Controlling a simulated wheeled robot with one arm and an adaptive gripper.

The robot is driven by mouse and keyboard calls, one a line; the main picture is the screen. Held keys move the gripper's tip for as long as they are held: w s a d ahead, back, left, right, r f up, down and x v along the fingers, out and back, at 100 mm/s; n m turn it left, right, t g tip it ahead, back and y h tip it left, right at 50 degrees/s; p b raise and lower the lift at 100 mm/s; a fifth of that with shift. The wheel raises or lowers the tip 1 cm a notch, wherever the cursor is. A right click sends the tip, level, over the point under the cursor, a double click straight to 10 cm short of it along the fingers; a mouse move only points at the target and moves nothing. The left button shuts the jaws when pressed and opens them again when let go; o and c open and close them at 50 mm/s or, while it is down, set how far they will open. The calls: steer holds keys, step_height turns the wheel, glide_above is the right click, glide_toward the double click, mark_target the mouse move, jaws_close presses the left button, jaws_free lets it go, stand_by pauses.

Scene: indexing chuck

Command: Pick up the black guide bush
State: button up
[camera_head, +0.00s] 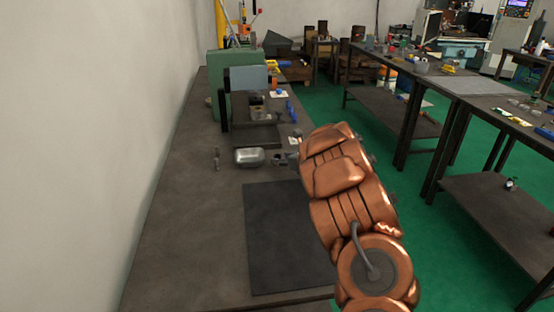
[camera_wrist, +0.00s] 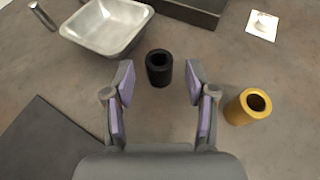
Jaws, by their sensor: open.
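The black guide bush (camera_wrist: 159,68) stands upright on the bench in the wrist view, a short dark cylinder with a round hole in its top. My gripper (camera_wrist: 160,78) is open, with purple pads on its two fingers. In the picture the bush shows between and just beyond the fingertips, and the fingers do not appear to touch it. In the head view my copper arm reaches over the bench. It hides much of the area around the gripper, and I cannot make out the bush there.
A brass-coloured bush (camera_wrist: 248,106) stands close to the right finger. A metal tray (camera_wrist: 107,26) is at upper left, also seen in the head view (camera_head: 249,157). A small metal pin (camera_wrist: 42,16) is left of it. A dark mat (camera_wrist: 45,140) lies at lower left. A white card (camera_wrist: 262,26) is at upper right.

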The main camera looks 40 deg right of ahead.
steer(key=shift+p+x, duration=0.35)
steer(key=shift+x, duration=1.05)
steer(key=shift+c, duration=0.2)
jaws_close()
